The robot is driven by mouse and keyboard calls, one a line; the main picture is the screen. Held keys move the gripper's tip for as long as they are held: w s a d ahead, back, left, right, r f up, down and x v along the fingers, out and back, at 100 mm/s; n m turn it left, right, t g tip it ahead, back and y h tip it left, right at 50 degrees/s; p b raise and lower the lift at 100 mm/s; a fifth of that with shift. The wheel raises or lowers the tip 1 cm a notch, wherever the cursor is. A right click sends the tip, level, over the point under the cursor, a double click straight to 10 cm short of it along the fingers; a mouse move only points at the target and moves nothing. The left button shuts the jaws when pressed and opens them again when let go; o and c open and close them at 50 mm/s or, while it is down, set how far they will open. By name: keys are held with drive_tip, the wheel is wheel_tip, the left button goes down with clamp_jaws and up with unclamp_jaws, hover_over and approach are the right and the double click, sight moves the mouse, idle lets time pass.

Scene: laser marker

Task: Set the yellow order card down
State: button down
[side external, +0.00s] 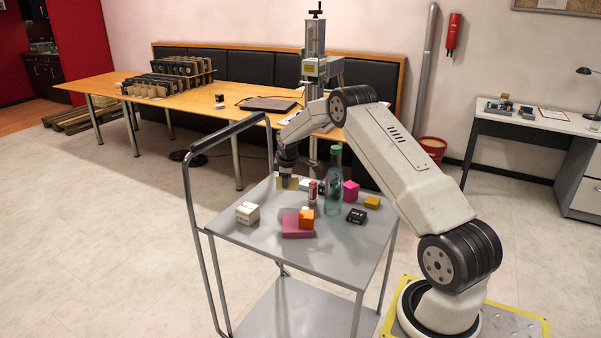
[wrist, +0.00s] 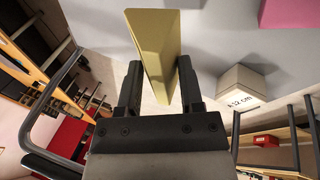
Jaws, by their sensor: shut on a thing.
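The yellow order card (wrist: 155,45) stands on edge between the two fingers of my gripper (wrist: 160,85) in the wrist view. My gripper is shut on it. In the side view my gripper (side external: 289,172) points down over the far left part of the grey cart top (side external: 262,250), and the card (side external: 289,183) shows below it. I cannot tell whether the card's lower edge touches the cart top.
A white box (side external: 247,213) stands nearer the front left. A red-and-white can (side external: 312,192), green bottle (side external: 333,195), magenta cube (side external: 350,191), yellow block (side external: 372,202) and black box (side external: 356,216) stand right. An orange block (side external: 306,218) rests on a magenta slab (side external: 297,232).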

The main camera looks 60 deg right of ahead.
drive_tip(key=shift+w+d+f, duration=0.3)
drive_tip(key=shift+w+f, duration=0.2)
drive_tip(key=shift+f, duration=0.2)
drive_tip(key=shift+w+d+f, duration=0.3)
drive_tip(key=shift+w+f, duration=0.2)
drive_tip(key=shift+f, duration=0.2)
drive_tip(key=shift+w+f, duration=0.1)
drive_tip(key=shift+d+f, duration=0.1)
drive_tip(key=shift+f, duration=0.1)
drive_tip(key=shift+w+f, duration=0.1)
drive_tip(key=shift+f, duration=1.35)
drive_tip(key=shift+c, duration=1.1)
unclamp_jaws()
drive_tip(key=shift+f, duration=0.1)
drive_tip(key=shift+r, duration=0.25)
drive_tip(key=v, duration=1.1)
drive_tip(key=shift+r, duration=0.35)
